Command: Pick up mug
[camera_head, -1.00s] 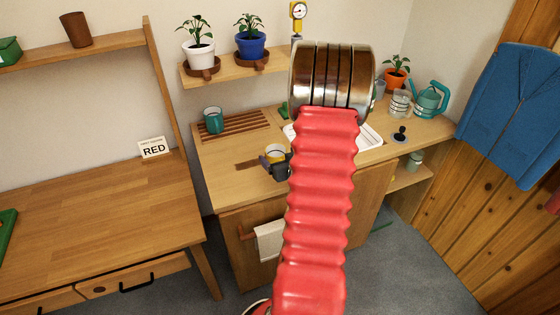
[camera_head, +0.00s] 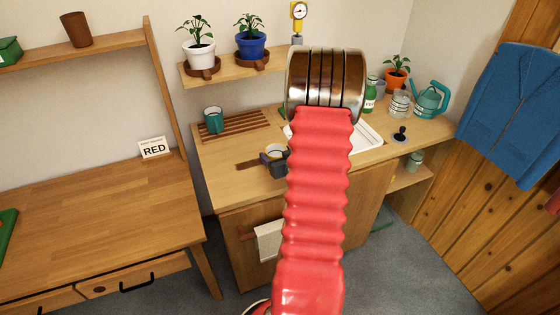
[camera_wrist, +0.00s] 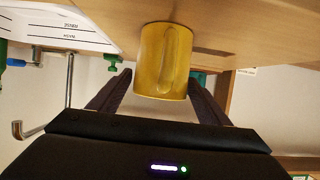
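A yellow mug (camera_wrist: 163,62) is in the middle of the wrist view, its handle facing the camera. My gripper (camera_wrist: 160,80) is open, with one dark finger on each side of the mug and a small gap at the left finger. In the head view my gripper (camera_head: 274,160) is low over the wooden counter, beside the mug (camera_head: 276,149), which is partly hidden by it. Whether the fingers touch the mug on the right is hard to tell.
A teal mug (camera_head: 213,120) stands on a slatted rack (camera_head: 240,126) at the counter's back left. A green bottle (camera_head: 370,95), a jar (camera_head: 399,104) and a teal watering can (camera_head: 430,101) stand at the back right.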

